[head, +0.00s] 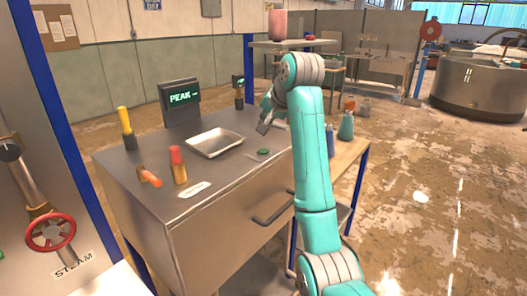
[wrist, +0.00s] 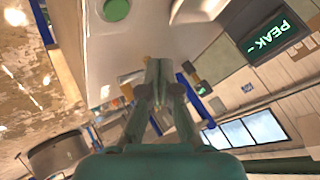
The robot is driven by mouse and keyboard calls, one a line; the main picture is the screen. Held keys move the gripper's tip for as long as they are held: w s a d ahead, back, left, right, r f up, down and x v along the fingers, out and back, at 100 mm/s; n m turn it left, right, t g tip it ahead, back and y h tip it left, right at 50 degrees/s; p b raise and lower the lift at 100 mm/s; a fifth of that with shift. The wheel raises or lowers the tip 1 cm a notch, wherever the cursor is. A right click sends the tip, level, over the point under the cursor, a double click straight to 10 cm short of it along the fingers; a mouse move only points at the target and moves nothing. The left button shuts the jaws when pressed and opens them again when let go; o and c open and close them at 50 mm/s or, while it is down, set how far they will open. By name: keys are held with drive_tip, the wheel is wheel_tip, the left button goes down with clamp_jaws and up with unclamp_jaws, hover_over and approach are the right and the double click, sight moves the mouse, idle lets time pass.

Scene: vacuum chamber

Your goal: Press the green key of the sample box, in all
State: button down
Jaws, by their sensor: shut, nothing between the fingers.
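A round green key (head: 263,152) sits on the top of the grey metal box (head: 225,227), near its right front edge. The key also shows in the wrist view (wrist: 116,9), at the top edge. My gripper (head: 263,128) is raised above the box top, behind the green key and apart from it. In the wrist view, the fingers of my gripper (wrist: 157,68) are together with nothing between them. A dark display (head: 180,98) reading "PEAK" stands at the back of the box; it shows in the wrist view too (wrist: 270,37).
A metal tray (head: 215,142) lies left of the key. A red-topped bottle (head: 178,165), an orange-handled item (head: 149,176) and a yellow-handled item (head: 126,127) stand or lie farther left. A drawer handle (head: 273,208) juts from the front. Bottles (head: 346,127) stand on a side shelf at right.

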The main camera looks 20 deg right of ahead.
sight(265, 151)
drive_tip(key=shift+f, duration=2.95)
drive_tip(key=shift+f, duration=0.15)
drive_tip(key=shift+f, duration=0.25)
drive_tip(key=shift+f, duration=0.5)
drive_tip(key=shift+r, duration=0.9)
drive_tip(key=shift+r, duration=2.5)
